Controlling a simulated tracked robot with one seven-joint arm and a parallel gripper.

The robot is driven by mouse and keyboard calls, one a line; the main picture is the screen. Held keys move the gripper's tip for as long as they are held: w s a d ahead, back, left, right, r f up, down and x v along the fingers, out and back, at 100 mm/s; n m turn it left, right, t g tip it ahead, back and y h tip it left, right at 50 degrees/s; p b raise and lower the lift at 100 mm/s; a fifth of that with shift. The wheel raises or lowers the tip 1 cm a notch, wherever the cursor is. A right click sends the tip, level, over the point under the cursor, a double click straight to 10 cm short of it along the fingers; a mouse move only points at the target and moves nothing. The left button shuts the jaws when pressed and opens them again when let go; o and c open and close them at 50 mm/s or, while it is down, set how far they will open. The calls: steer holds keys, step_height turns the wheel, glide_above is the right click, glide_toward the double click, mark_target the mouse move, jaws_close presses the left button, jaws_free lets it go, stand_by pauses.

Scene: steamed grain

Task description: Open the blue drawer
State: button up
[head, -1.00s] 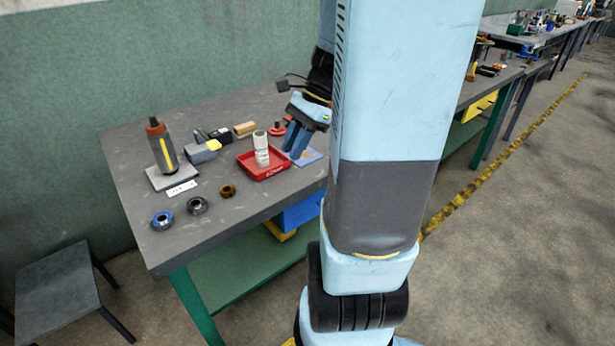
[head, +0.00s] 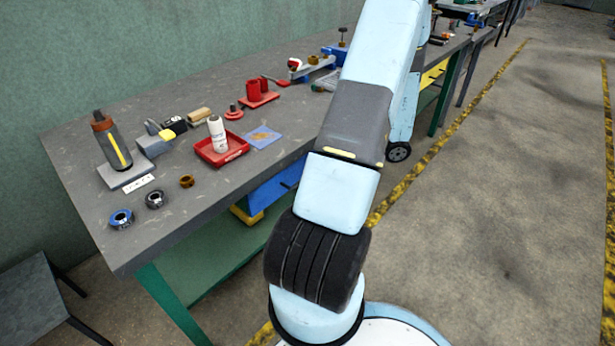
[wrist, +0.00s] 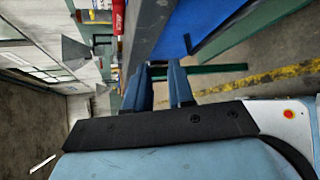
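The blue drawer (head: 268,194) sits under the edge of the grey workbench and looks closed. A small dark handle (head: 287,185) shows on its front, partly beside my arm. In the wrist view the blue drawer front (wrist: 178,32) is ahead of the fingers, with the dark handle (wrist: 187,43) at its right side. My gripper (wrist: 158,67) has its two blue fingers apart with nothing between them. The fingertips point toward the bench edge and drawer and appear short of the handle. In the head view my gripper is hidden.
A yellow piece (head: 246,215) shows below the drawer. Open floor (head: 500,200) lies to the right; a stool (head: 35,300) stands at left.

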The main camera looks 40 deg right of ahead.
steer(key=s+d+f+m+t+h, duration=0.3)
steer(key=s+d+f+m+t, duration=0.15)
steer(key=f+m, duration=0.35)
steer(key=shift+g, duration=0.25)
steer(key=x, duration=1.3)
steer(key=shift+r, duration=0.15)
steer(key=shift+s, duration=0.1)
jaws_close()
